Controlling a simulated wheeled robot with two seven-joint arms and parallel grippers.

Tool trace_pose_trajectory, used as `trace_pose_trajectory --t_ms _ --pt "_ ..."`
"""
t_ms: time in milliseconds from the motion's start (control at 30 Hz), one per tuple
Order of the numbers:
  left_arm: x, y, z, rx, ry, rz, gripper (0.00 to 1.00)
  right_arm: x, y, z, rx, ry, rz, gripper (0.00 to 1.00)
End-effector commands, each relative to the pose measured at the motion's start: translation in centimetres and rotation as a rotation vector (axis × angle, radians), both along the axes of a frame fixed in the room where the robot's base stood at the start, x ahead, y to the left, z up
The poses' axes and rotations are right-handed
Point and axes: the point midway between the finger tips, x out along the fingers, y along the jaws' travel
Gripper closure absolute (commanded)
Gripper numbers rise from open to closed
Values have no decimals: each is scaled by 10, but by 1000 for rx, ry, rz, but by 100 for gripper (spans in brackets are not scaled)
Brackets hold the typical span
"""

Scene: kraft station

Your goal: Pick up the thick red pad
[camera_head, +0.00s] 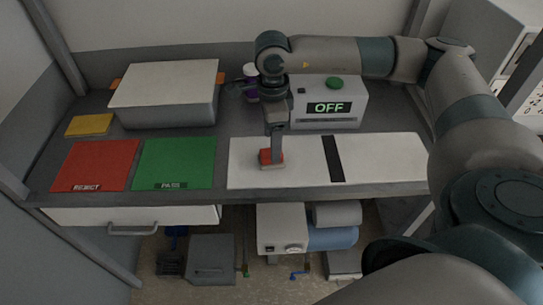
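The thick red pad (265,160) is a small red block with a paler lower edge. It is at the left part of the white board on the bench, and I cannot tell whether it rests on the board or is just above it. My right gripper (277,150) points straight down from above, with its fingertips at the pad and covering part of it. The fingers look close together, but whether they are shut on the pad is not clear. My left gripper is not in view.
The white board (385,158) has a black stripe (333,158). Left of it lie a green PASS mat (175,160) and a red REJECT mat (95,163). Behind stand an OFF box (350,118) with a green button, a lidded bin (165,90) and a yellow block (90,125).

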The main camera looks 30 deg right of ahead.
Motion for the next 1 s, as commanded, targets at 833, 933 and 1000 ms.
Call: trace_pose_trajectory --t_ms 833,933,1000 --pt "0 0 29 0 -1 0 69 -1 3 -49 0 0 0 38" --pt "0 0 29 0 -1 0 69 -1 3 -49 0 0 0 38" --pt "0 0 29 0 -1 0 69 -1 3 -49 0 0 0 42"
